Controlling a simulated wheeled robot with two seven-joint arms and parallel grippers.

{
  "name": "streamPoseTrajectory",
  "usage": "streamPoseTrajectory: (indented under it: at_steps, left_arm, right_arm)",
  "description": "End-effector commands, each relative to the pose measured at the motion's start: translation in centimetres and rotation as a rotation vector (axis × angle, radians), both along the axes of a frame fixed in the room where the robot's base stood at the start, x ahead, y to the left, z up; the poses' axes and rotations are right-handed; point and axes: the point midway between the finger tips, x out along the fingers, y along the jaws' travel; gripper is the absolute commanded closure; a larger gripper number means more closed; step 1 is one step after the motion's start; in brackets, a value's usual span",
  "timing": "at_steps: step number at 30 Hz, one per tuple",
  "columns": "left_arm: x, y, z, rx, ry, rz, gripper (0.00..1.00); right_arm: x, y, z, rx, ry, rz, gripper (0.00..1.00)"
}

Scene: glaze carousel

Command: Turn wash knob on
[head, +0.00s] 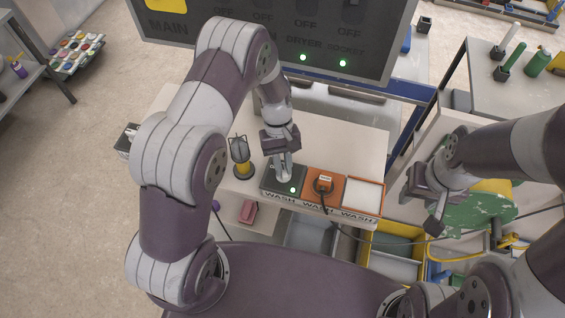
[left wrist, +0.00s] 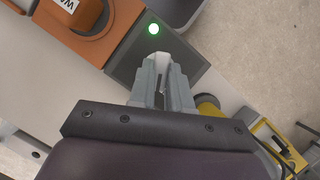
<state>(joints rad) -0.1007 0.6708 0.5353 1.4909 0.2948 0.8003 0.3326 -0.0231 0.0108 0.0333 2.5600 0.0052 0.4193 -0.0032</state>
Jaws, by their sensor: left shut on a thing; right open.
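The dark wash box (head: 270,190) sits at the left end of a row of units labelled WASH on the pale bench. Its small green light (head: 292,190) is lit and also shows in the left wrist view (left wrist: 153,29). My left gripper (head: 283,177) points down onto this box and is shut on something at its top. My right gripper (head: 428,200) is open and empty, off to the right above a green round surface.
An orange unit with a plug and cord (head: 325,182) is beside the dark box, then an orange-framed white tray (head: 362,195). A yellow-based caged lamp (head: 241,160) stands close left of my left gripper. A dark switch panel (head: 300,30) rises behind the bench.

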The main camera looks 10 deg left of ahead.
Motion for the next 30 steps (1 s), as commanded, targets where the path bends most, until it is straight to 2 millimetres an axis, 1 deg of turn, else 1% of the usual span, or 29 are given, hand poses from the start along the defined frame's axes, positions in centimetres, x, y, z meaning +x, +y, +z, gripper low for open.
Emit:
streamPoseTrajectory:
  at_steps: [9, 10, 12, 20, 23, 26, 29, 30]
  left_arm:
    - [-0.1, -0.1, 0.1, -0.002, 0.004, -0.004, 1.00]
    - [-0.1, -0.1, 0.1, -0.001, 0.004, -0.004, 0.76]
    - [-0.1, 0.0, 0.1, -0.001, 0.003, -0.004, 0.56]
    - [0.0, 0.0, 0.0, -0.001, 0.002, -0.002, 0.56]
    - [0.2, 0.1, 0.4, 0.000, -0.001, -0.002, 0.56]
    - [0.8, 0.3, 1.7, 0.000, -0.005, -0.001, 0.56]
    - [1.7, 0.8, 4.0, -0.001, -0.006, -0.002, 0.56]
    - [2.0, 1.0, 6.1, 0.000, -0.003, -0.001, 0.56]
  right_arm:
    - [0.0, 0.0, 0.0, 0.000, 0.000, 0.000, 0.55]
    - [0.0, 0.0, 0.0, 0.000, 0.000, 0.000, 0.55]
    - [0.0, 0.0, 0.0, 0.000, 0.000, 0.000, 0.55]
    - [0.0, 0.0, 0.0, 0.000, 0.000, 0.000, 0.55]
    - [0.0, 0.0, -0.3, 0.000, 0.000, 0.000, 0.55]
    - [0.0, 0.0, -0.9, 0.000, 0.000, 0.000, 0.55]
    - [0.0, 0.0, -1.7, 0.000, 0.000, 0.000, 0.55]
    - [-0.1, 0.0, -0.4, 0.000, 0.002, 0.000, 0.55]
